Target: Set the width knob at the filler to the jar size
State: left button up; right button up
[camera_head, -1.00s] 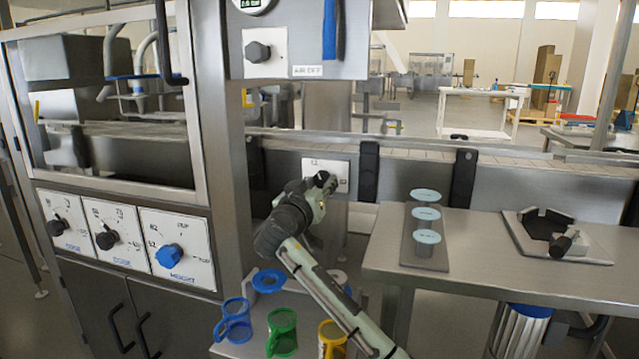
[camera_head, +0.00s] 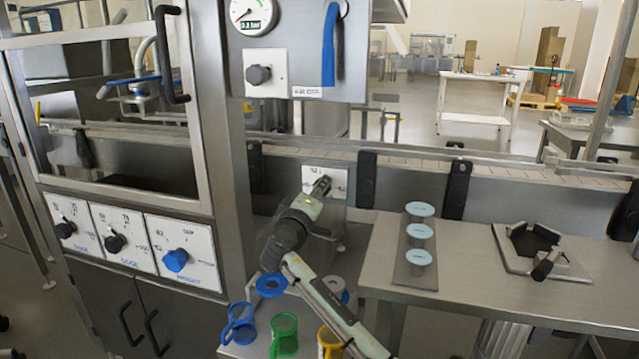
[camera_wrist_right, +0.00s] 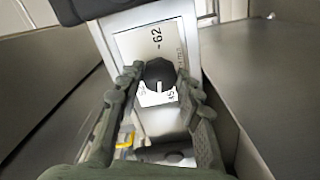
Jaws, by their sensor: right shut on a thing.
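The black width knob (camera_wrist_right: 160,74) sits on a white scale plate (camera_wrist_right: 145,42) on the conveyor side. In the wrist view the plate reads 62 near the top and 45 near the lower right. A white mark on the knob points down in that view, close to the 45. My right gripper (camera_wrist_right: 158,80) has its two fingers on either side of the knob and is shut on it. In the head view my right gripper (camera_head: 322,186) covers most of the knob in front of its plate (camera_head: 311,172). My left gripper is not in view.
Three more knobs, two black and one blue (camera_head: 176,260), are on the cabinet at left. Blue, green and yellow cups (camera_head: 284,334) stand below my right arm. A table (camera_head: 470,290) at right holds a strip with pale blue discs (camera_head: 420,231) and a black fixture (camera_head: 530,245).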

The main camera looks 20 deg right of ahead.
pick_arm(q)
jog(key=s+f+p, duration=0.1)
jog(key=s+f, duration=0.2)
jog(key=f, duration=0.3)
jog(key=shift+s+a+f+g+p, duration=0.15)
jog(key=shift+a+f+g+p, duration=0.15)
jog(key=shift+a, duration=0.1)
pick_arm(e)
jog(key=shift+n, duration=2.6)
jog(key=o, duration=1.2)
jog(key=shift+c, duration=0.2)
jog(key=shift+s, duration=0.1)
jog(key=v, duration=1.2)
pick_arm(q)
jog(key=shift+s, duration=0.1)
